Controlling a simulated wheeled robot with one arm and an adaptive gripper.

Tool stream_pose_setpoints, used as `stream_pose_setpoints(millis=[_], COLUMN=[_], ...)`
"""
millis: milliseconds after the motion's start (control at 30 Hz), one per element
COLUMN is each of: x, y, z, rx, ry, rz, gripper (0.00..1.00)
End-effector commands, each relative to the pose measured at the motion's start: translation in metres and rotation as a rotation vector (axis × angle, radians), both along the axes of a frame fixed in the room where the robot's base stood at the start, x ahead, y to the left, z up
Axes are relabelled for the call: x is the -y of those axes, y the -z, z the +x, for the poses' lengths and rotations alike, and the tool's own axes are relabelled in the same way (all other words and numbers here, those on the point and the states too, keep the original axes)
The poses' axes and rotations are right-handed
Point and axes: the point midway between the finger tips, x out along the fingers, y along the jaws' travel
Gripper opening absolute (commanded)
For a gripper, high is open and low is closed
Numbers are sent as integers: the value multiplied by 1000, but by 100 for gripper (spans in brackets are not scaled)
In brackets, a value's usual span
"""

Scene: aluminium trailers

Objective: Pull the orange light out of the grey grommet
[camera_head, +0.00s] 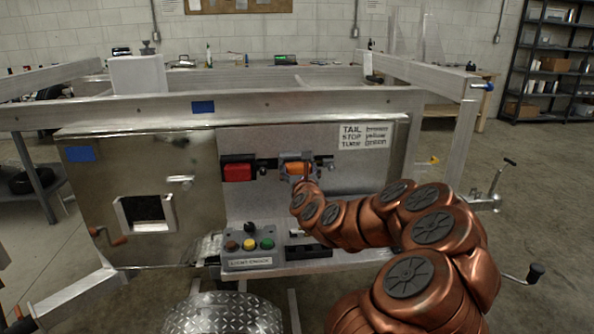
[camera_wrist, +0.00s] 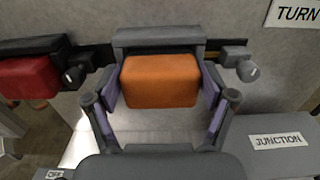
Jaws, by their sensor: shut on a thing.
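The orange light (camera_wrist: 160,80) is a rounded block in the middle of the wrist view. It sits against the grey grommet (camera_wrist: 158,36), whose top edge shows above and behind it. My gripper (camera_wrist: 162,88) has one finger on each side of the orange light and is shut on it. In the head view the orange light (camera_head: 297,168) is on the trailer's panel, with my gripper (camera_head: 300,178) in front of it. From these views I cannot tell how deep the light sits in the grommet.
A red light (camera_head: 237,172) is mounted left of the orange one. Below stand a control box (camera_head: 248,258) with several coloured buttons and a dark junction block (camera_head: 308,250). A label sheet (camera_head: 366,136) is at upper right.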

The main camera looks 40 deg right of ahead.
Motion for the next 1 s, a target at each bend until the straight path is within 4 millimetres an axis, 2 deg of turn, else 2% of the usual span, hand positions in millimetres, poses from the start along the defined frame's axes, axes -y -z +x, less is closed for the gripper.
stream_pose_setpoints(millis=[1000], x=[-15], y=[0], z=[-19], rx=[1], ry=[0], rz=[-1], gripper=[41])
